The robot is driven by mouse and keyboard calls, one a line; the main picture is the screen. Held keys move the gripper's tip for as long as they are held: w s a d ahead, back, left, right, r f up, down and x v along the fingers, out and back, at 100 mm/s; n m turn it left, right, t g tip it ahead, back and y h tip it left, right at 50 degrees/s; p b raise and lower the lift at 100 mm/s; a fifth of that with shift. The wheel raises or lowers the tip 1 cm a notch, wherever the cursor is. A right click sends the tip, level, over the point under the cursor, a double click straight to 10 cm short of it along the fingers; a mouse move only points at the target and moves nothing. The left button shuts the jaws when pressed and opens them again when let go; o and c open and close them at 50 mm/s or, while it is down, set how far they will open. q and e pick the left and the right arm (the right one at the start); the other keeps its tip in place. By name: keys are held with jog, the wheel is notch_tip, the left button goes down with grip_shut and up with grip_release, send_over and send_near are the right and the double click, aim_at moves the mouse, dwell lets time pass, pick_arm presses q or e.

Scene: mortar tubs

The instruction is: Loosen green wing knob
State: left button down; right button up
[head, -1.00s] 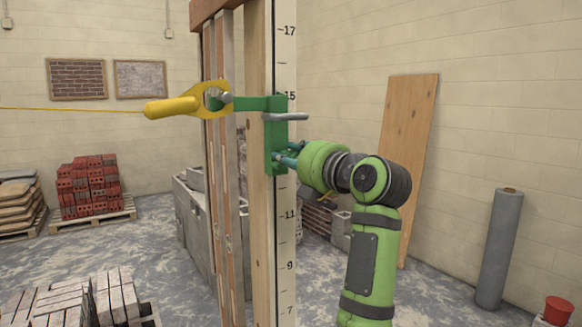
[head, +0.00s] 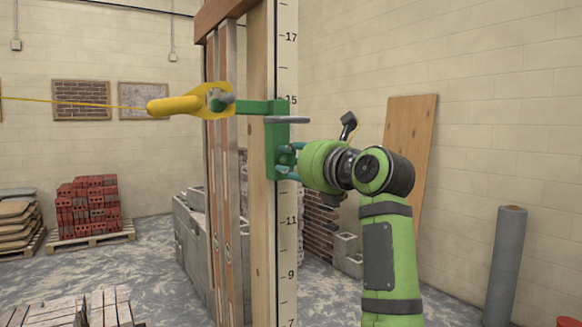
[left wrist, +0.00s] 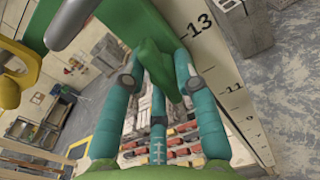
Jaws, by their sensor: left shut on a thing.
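The green wing knob (left wrist: 156,68) shows in the left wrist view as a tilted green wing between the teal fingers of my left gripper (left wrist: 157,58). In the head view the knob (head: 287,156) is small and partly hidden by the fingers. It sits on the front of a green clamp bracket (head: 272,140), which is fixed to a wooden post with a number scale (head: 287,235). My left gripper (head: 289,160) comes at it from the right and is shut on it. My right gripper is out of view.
A grey bar (head: 288,120) sticks out of the bracket just above the knob. A yellow line holder (head: 185,104) with a taut line hangs at the bracket's left end. A wooden board (head: 405,150) leans on the wall behind my arm.

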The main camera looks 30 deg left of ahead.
pick_arm(q)
jog(key=shift+r+n+b, duration=0.3)
jog(key=shift+n, duration=0.7)
jog(key=shift+t, duration=0.3)
jog(key=c, duration=1)
grip_release()
jog(key=shift+c, duration=0.2)
jog(key=shift+w+f, duration=0.1)
jog(key=shift+w, duration=0.05)
